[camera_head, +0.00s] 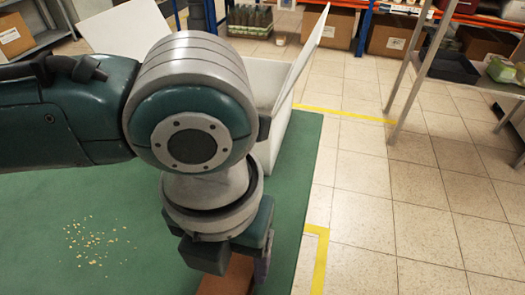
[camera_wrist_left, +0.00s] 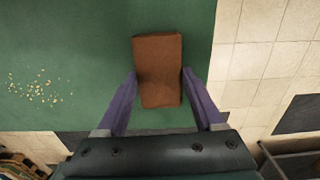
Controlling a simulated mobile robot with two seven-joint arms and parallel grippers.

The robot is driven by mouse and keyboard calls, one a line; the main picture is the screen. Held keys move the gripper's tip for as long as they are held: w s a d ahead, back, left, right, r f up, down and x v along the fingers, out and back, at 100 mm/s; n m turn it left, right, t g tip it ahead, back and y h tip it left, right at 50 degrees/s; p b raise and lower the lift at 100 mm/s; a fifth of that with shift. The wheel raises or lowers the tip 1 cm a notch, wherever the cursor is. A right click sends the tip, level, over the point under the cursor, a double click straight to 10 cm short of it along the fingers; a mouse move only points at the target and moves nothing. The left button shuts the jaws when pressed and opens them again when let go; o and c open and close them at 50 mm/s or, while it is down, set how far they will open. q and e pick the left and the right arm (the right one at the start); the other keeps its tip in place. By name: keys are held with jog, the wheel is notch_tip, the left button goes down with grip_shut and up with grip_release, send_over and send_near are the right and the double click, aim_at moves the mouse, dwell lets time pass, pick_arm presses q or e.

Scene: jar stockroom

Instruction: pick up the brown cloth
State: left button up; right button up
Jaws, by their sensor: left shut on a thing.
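The brown cloth (camera_head: 226,281) shows at the bottom of the head view, on the green tabletop near its right edge, partly hidden by my left gripper (camera_head: 240,272). In the left wrist view the cloth (camera_wrist_left: 158,60) is a folded rectangular block between the two purple fingers of my left gripper (camera_wrist_left: 159,74). The fingers are shut on its near part, one on each side. I cannot tell whether the cloth is clear of the tabletop. My right gripper is in neither view.
Pale crumbs (camera_head: 95,240) lie scattered on the green table (camera_head: 50,215), left of the gripper. A white open box (camera_head: 268,82) stands behind my left arm. Tiled floor with yellow tape (camera_head: 320,262) lies to the right; shelves stand at the back.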

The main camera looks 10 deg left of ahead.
aim_at(233, 266)
pick_arm(q)
jog(key=shift+c, duration=1.3)
jog(key=shift+r, duration=0.1)
notch_tip(233, 266, up, 20)
jog(key=p, duration=0.6)
